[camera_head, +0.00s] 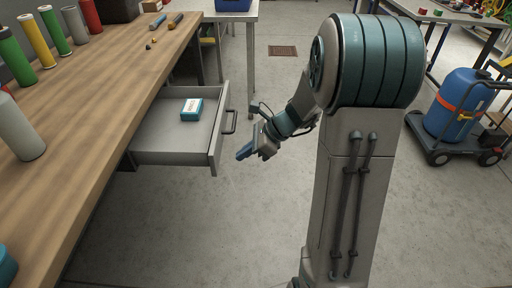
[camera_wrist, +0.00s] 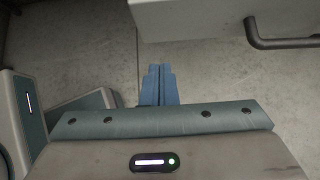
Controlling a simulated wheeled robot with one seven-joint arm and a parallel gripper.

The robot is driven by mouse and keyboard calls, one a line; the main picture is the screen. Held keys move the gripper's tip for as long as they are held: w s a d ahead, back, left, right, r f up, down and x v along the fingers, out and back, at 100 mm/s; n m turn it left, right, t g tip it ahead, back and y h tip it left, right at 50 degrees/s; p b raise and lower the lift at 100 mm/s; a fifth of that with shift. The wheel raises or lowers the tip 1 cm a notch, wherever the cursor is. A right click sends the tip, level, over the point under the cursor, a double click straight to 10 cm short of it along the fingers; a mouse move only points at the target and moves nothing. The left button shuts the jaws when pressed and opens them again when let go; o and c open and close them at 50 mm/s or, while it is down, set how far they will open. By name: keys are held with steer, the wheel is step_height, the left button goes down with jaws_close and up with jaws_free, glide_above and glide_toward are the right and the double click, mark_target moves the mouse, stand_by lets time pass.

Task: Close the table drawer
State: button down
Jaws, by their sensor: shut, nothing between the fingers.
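The table drawer (camera_head: 172,137) is pulled out from under the wooden workbench (camera_head: 104,82). It is grey and holds a small teal and white box (camera_head: 191,109). Its dark bar handle (camera_head: 231,121) is on the front panel. My gripper (camera_head: 243,152) is just right of the drawer front, near the handle, with its blue fingers together and empty. In the wrist view, the fingers (camera_wrist: 158,84) point at the floor area below the drawer front (camera_wrist: 190,14). The handle (camera_wrist: 280,42) shows at the upper right there, apart from the fingers.
Several coloured cylinders (camera_head: 40,38) and small tools stand or lie on the workbench. A blue tank on a cart (camera_head: 462,105) is at the right. A second table (camera_head: 237,14) is behind. The floor (camera_head: 200,230) in front of the drawer is clear.

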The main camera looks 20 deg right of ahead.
mark_target(217, 161)
steer(key=a, duration=0.1)
steer(key=a+f, duration=0.1)
steer(key=w+a, duration=0.1)
steer(key=shift+w+a+f+b, duration=0.1)
steer(key=shift+a+f+b, duration=0.05)
steer(key=shift+a+b, duration=0.2)
steer(key=shift+w+a, duration=0.2)
steer(key=shift+a, duration=0.45)
